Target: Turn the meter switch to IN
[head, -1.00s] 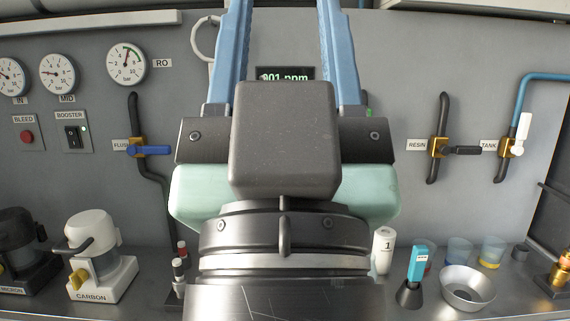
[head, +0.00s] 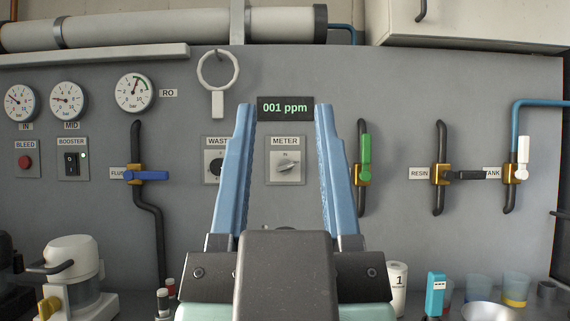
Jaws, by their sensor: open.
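The meter switch (head: 287,165) is a silver rotary knob on a light square plate labelled METER, on the grey wall panel below the display. Its pointer is tilted; the small position marks are too small to read. My gripper (head: 280,108) has two long blue fingers spread wide, open and empty. In the picture the fingers frame the meter switch, one on each side, with the fingertips above it near the display. I cannot tell how far the fingers are from the panel.
The display (head: 286,107) reads 001 ppm. A black waste knob (head: 214,166) is partly hidden behind my left finger. A green-handled valve (head: 365,158) stands right of my right finger. A blue-handled flush valve (head: 146,176) is further left. Bottles and cups stand along the bottom.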

